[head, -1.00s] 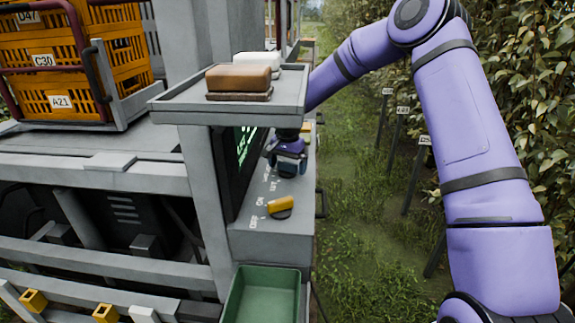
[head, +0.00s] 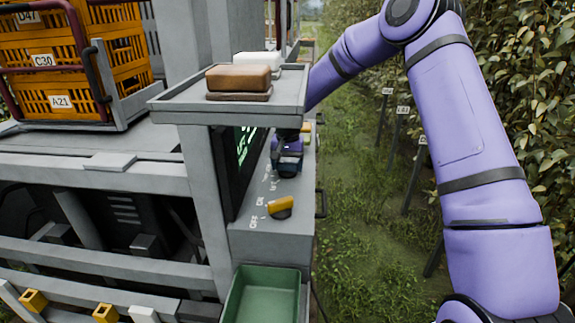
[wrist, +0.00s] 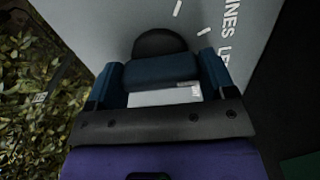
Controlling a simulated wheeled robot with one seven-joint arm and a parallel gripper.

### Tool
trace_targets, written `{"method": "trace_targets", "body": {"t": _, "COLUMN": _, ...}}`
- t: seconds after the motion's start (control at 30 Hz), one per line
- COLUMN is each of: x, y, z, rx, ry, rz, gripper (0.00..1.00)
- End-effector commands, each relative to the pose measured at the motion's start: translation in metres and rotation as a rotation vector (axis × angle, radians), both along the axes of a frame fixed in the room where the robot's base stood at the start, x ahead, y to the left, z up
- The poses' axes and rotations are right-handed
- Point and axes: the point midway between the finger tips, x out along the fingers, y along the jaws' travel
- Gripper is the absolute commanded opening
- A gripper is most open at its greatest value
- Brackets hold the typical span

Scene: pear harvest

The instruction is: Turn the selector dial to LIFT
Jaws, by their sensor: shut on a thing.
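The selector dial (wrist: 160,44) shows in the wrist view as a dark round base with a dark blue bar across it. My gripper (wrist: 160,72) is shut on that bar, one blue finger on each side. The dial is mostly hidden there behind the fingers. I cannot read which mark the dial points to.
A yellow knob (head: 280,207) with ON and OFF lettering sits nearer on the panel. The grey shelf (head: 190,108) holds a brown block (head: 238,78) and overhangs the panel's left side. A green bin (head: 262,298) is in front. Grass lies to the right.

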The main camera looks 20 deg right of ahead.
Motion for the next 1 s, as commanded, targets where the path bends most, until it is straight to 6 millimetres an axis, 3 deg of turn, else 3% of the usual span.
{"method": "trace_targets", "body": {"t": 1.0, "x": 0.0005, "y": -0.0004, "z": 0.0006, "rx": -0.001, "ry": -0.002, "rz": 0.921, "gripper": 0.53}}
